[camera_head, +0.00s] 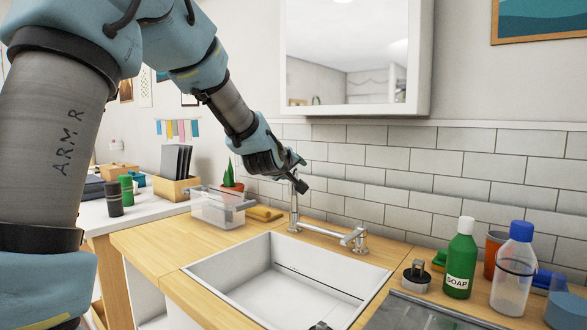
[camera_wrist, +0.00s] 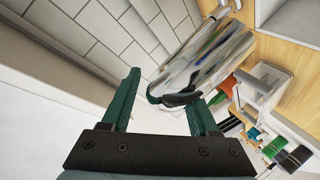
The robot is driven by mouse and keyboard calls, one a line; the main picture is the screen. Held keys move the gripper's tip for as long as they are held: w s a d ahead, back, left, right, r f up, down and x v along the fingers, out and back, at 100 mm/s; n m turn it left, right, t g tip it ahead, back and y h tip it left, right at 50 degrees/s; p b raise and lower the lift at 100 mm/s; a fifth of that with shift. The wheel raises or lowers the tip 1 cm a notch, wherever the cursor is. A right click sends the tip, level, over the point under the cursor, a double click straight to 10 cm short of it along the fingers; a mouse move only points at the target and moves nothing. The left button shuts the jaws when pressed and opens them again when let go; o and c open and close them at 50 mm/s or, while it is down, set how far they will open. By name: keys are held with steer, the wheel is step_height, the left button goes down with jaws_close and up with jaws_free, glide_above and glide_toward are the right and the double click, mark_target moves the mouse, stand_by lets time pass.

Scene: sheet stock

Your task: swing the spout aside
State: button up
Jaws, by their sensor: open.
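The chrome tap stands behind the sink, with its upright spout (camera_head: 294,211) rising at the back edge and a lever handle (camera_head: 355,238) to its right. My gripper (camera_head: 300,168) is at the top of the spout, reaching in from the upper left. In the wrist view the shiny spout (camera_wrist: 207,60) comes down from the upper right, and its dark end lies by the right finger, partly between the fingers. My gripper (camera_wrist: 160,90) is open there. I cannot tell whether a finger touches the spout.
The white sink (camera_head: 225,283) is empty below. A clear container (camera_head: 217,208), a yellow sponge (camera_head: 264,214) and a potted plant (camera_head: 232,178) stand left of the tap. A green soap bottle (camera_head: 460,262) and a blue-capped bottle (camera_head: 513,275) stand right. The tiled wall (camera_head: 400,170) is close behind.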

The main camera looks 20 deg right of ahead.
steer(key=shift+c, duration=0.3)
jaws_close()
stand_by(1.1)
